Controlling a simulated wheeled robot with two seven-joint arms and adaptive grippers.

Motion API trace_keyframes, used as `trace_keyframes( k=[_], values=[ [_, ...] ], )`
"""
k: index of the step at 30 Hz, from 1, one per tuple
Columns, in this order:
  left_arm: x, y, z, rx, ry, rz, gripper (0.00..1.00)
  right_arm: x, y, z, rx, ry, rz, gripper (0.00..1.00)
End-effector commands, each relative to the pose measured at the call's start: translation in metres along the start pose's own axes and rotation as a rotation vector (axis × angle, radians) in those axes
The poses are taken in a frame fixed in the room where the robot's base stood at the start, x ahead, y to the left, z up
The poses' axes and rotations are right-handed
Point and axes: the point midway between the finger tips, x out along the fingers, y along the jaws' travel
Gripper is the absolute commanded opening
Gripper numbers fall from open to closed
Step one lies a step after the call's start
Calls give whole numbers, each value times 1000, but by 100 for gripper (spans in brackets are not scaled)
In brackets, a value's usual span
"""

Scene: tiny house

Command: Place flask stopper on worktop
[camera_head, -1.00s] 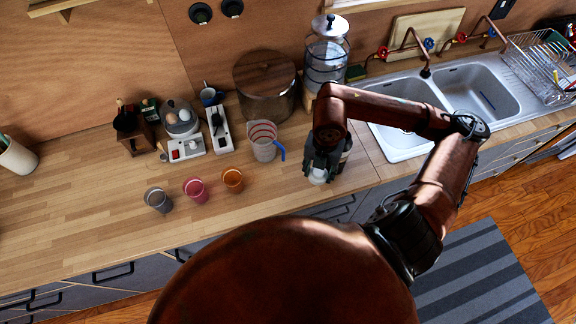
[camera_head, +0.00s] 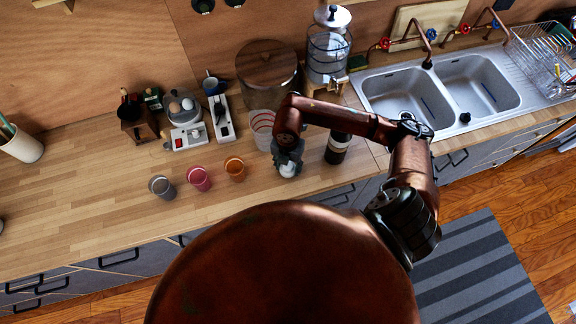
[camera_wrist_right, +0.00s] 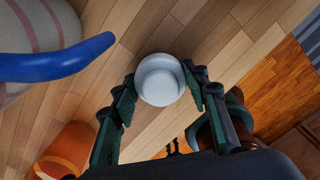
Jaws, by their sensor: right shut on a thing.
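The flask stopper is a white, round, cap-like piece (camera_wrist_right: 160,80). It also shows in the head view (camera_head: 288,170) at the lower end of my right gripper (camera_head: 288,160). In the right wrist view the two dark green fingers of my right gripper (camera_wrist_right: 162,88) are shut on the stopper from both sides. The wooden worktop (camera_head: 90,200) lies under it; I cannot tell whether the stopper touches it. A dark flask with a white band (camera_head: 338,148) stands upright just right of the gripper. My left gripper is out of view.
A measuring jug (camera_head: 262,128) with a blue handle (camera_wrist_right: 60,62) stands close beside my right gripper. Grey (camera_head: 162,187), pink (camera_head: 199,178) and orange (camera_head: 235,169) cups stand to its left. The worktop's left front is clear. A double sink (camera_head: 408,97) lies right.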

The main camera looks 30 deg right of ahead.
Motion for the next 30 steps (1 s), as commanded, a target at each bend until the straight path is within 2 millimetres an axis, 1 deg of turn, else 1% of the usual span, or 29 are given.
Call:
trace_keyframes(
  k=[11, 12, 18, 20, 27, 30],
  values=[
    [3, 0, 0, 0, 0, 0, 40, 6, 0, 0, -1, 0, 0, 18],
    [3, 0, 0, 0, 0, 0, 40, 7, 0, 0, -1, 0, 0, 42],
    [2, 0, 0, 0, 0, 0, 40, 6, 0, 0, 0, 0, 0, 56],
    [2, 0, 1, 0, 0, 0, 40, 5, 0, 0, 0, 0, 1, 60],
    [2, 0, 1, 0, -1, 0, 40, 5, 0, 0, 0, 0, 1, 60],
    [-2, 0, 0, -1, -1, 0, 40, 0, 0, 0, 0, 0, 1, 60]
  ],
)
